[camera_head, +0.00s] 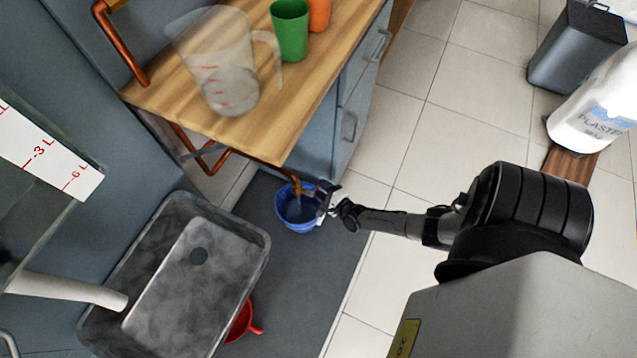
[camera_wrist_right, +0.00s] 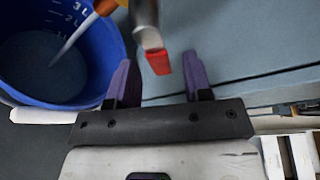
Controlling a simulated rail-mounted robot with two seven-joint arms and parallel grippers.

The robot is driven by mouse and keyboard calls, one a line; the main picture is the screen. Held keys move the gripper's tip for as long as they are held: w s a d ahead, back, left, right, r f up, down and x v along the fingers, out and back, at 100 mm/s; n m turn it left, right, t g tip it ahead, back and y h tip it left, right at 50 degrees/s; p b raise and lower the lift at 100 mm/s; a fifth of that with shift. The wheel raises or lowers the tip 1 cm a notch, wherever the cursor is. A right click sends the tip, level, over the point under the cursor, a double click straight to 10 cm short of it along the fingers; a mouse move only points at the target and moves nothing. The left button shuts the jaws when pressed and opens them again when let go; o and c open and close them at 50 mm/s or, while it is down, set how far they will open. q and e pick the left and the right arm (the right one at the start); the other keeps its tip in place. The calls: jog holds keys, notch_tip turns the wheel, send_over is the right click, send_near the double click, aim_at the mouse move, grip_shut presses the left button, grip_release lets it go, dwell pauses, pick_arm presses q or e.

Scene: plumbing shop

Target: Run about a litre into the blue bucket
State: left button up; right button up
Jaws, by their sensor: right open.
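The blue bucket (camera_head: 297,213) stands on the dark mat below a brass tap (camera_head: 297,187) on a copper pipe. In the right wrist view, the bucket (camera_wrist_right: 98,50) has white litre marks inside. A thin pale stream runs from the tap's spout (camera_wrist_right: 104,5) into it. The water level against the marks is hard to read. The tap's metal lever (camera_wrist_right: 146,25) ends in a red tip (camera_wrist_right: 159,62). My right gripper (camera_head: 326,196) is at the tap. Its purple fingers (camera_wrist_right: 157,75) are open, with the red tip between them, not clamped. My left gripper is not in view.
A wooden counter (camera_head: 165,97) overhangs at the upper left, with a clear jug (camera_head: 212,62), a green cup (camera_head: 290,30) and an orange cup (camera_head: 320,14). A grey basin (camera_head: 170,305) is at lower left, a red vessel (camera_head: 240,322) beside it.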

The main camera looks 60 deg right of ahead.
jog(key=shift+x, duration=1.1)
jog(key=shift+s, duration=0.1)
grip_shut()
